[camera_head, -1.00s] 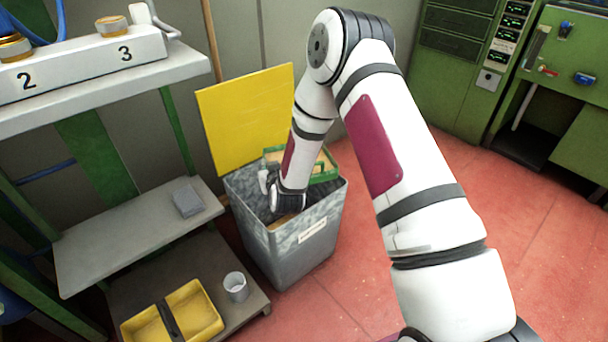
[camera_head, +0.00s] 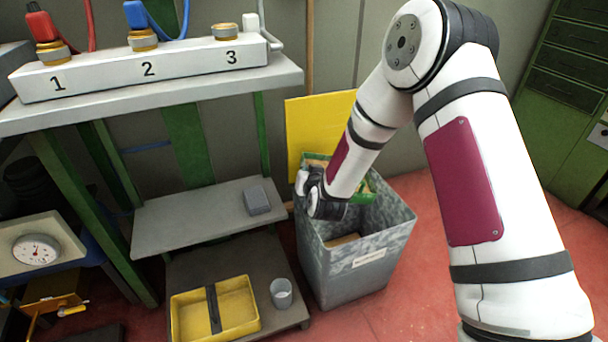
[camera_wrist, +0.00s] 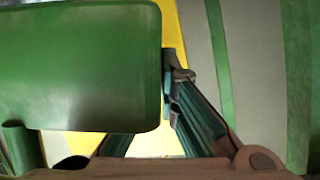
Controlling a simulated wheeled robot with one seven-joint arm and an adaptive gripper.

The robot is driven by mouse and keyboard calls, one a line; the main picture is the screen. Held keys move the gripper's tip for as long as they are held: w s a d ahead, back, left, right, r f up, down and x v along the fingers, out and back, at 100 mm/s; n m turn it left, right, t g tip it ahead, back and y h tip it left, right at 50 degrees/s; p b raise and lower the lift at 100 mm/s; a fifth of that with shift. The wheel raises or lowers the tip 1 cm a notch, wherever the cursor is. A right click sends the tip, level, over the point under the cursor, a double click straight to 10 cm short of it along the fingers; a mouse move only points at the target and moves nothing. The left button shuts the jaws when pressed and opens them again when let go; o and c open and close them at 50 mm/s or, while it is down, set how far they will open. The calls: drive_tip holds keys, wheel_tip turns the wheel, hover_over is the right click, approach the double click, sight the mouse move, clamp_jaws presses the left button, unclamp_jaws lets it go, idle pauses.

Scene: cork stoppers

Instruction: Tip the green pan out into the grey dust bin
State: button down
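The green pan (camera_head: 366,190) shows in part behind my forearm, at the back of the grey dust bin (camera_head: 375,262). In the wrist view the pan (camera_wrist: 80,65) fills the left half as a flat green face. My gripper (camera_wrist: 168,90) is at its edge and appears shut on it; one finger shows to the right and the other is mostly hidden. In the head view my wrist is over the bin's back left part. The bin is open, and a tan patch (camera_head: 342,240) shows inside it. The pan's tilt and contents are hidden.
A yellow panel (camera_head: 312,118) stands behind the bin. To the left is a shelf unit (camera_head: 165,227) with a grey block (camera_head: 258,200), a yellow divided tray (camera_head: 188,318) and a metal cup (camera_head: 281,293). Red floor is free right of the bin.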

drive_tip(key=d+r+m+t+y+p, duration=0.1)
drive_tip(key=d+r+m+y+p, duration=0.4)
drive_tip(key=d+r+m+p, duration=0.2)
drive_tip(key=shift+w+d+r+m+t, duration=0.4)
drive_tip(key=shift+d+r+m, duration=0.7)
drive_tip(key=shift+d+r, duration=1.55)
drive_tip(key=shift+d+f, duration=0.2)
drive_tip(key=shift+d, duration=0.05)
idle(0.3)
